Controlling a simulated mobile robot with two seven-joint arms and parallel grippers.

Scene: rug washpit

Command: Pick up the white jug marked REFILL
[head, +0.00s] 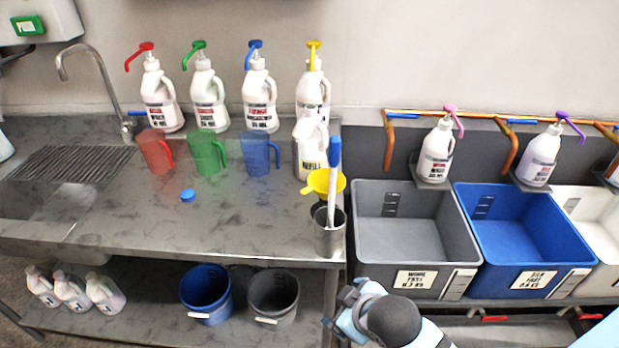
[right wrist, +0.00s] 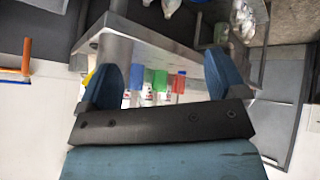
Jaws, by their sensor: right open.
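The white jug marked REFILL (head: 311,150) stands upright at the right end of the steel counter, in front of the yellow-pump bottle. Its lower front is partly hidden by a yellow funnel (head: 325,182) and a blue-handled stick (head: 334,160). My right gripper (head: 340,306) is at the bottom of the head view, in front of and below the counter's right edge, well away from the jug. In the right wrist view its two blue fingers (right wrist: 164,82) are apart with nothing held. I cannot pick out the jug there. My left gripper is not in view.
A steel canister (head: 329,238) holding the stick stands close in front of the jug. Red (head: 156,152), green (head: 205,152) and blue (head: 257,154) pitchers stand left of it. A grey basin (head: 413,250) is to the right. The counter's front middle is mostly clear.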

